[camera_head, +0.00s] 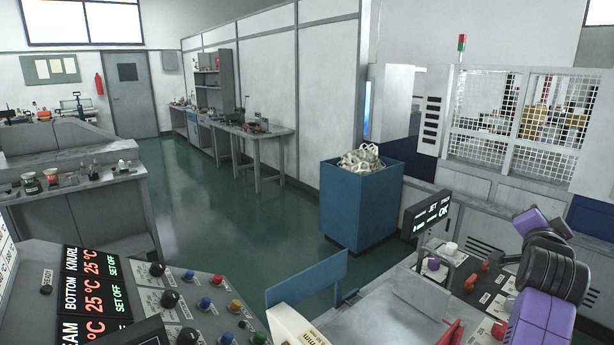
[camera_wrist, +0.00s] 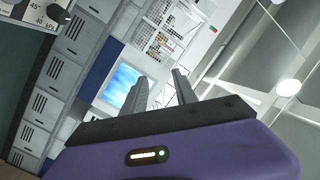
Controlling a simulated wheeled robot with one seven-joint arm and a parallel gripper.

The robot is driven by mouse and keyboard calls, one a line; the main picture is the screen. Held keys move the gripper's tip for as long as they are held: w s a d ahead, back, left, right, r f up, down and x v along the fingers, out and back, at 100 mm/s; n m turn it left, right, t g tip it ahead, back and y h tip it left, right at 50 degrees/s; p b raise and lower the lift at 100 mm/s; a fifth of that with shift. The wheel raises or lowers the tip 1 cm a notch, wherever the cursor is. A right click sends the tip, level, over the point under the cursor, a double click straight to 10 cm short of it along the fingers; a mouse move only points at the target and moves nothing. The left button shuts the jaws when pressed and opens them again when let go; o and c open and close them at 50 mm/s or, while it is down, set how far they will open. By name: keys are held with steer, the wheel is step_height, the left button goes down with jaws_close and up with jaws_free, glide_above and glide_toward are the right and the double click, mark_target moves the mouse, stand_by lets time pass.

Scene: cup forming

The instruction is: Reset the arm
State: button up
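My gripper (camera_wrist: 161,76) shows in the wrist view with its two grey fingers apart and nothing between them. Its purple and black body fills the lower part of that view. The view is tilted, with cabinets, a bright blue screen and ceiling lights behind the fingers. In the head view, my purple and black arm (camera_head: 545,270) is folded at the right edge. My fingertips cannot be made out there.
A control panel (camera_head: 135,290) with knobs and buttons is at the lower left. A small display (camera_head: 428,217) and a panel with knobs are close to my arm. Green floor (camera_head: 215,205) is open at centre left.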

steer(key=s+a+f+n+t+y, duration=0.4)
steer(key=s+a+f+n, duration=0.35)
steer(key=s+a, duration=0.35)
steer(key=s+a+f+n+t+y, duration=0.35)
steer(key=s+a+f+n, duration=0.25)
steer(key=s+a+n, duration=0.55)
steer(key=s+a+f+m+g+y, duration=0.1)
steer(key=s+a+f+g, duration=0.1)
steer(key=s, duration=0.7)
steer(key=s+a+f+m+g+y, duration=0.1)
steer(key=s+a+f, duration=0.3)
steer(key=s, duration=0.6)
steer(key=s+a+f+g+y, duration=0.1)
steer(key=s+a+f+g, duration=0.2)
steer(key=s, duration=0.7)
steer(key=shift+s+m, duration=0.2)
steer(key=shift+m, duration=0.2)
